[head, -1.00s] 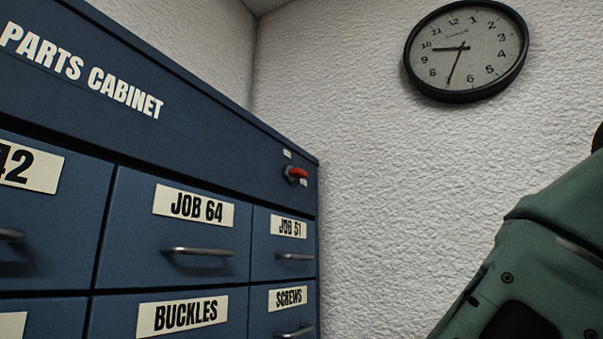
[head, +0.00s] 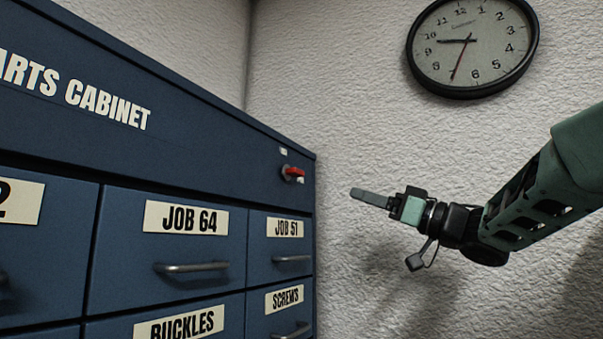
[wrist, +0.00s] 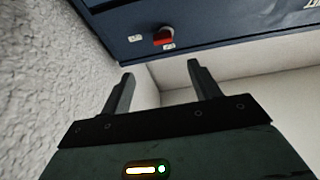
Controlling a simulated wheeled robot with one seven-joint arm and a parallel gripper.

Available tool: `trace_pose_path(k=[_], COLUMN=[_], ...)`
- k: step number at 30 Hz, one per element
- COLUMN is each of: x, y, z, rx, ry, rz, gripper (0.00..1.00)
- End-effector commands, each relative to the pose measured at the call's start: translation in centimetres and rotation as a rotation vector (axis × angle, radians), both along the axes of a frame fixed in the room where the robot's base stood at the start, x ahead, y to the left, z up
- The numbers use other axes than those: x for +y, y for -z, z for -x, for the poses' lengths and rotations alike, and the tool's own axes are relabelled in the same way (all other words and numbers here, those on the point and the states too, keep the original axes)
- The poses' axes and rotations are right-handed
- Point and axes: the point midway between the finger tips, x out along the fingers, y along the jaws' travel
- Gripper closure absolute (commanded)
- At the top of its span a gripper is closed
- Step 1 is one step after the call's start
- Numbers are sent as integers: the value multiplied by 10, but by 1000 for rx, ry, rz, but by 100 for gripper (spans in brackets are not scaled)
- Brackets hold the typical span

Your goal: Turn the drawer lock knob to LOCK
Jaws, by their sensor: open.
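The red drawer lock knob (head: 292,172) is on the blue parts cabinet (head: 200,140), near the right end of its top panel. It also shows in the wrist view (wrist: 163,36), with a small pale label on either side; their words are too small to read. My gripper (head: 355,192) is in the head view to the right of the knob, apart from it and pointing left towards the cabinet. In the wrist view, my gripper (wrist: 159,70) is open and empty, its two fingers spread below the knob. Nothing touches the knob.
Drawers with metal handles (head: 192,267) fill the cabinet front below the knob, labelled JOB 64, JOB 51, BUCKLES and SCREWS. A textured white wall (head: 370,130) stands to the right behind my arm. A round clock (head: 472,45) hangs high on it.

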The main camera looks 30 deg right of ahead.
Motion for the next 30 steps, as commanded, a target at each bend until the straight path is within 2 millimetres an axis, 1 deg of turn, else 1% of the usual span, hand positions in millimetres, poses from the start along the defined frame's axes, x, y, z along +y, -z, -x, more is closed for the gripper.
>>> trace_pose_path(k=[1,3,5,8,24,30], x=[-2,0,3,11,68,82], y=[-4,-6,-9,-15,-59,-68], z=[3,3,-1,-12,-97,-119], rx=[-4,-5,-5,-4,-5,-5], ry=[-10,-18,-21,-22,-21,-18], rz=[4,6,6,6,4,3], gripper=[38,38,38,38,38,38])
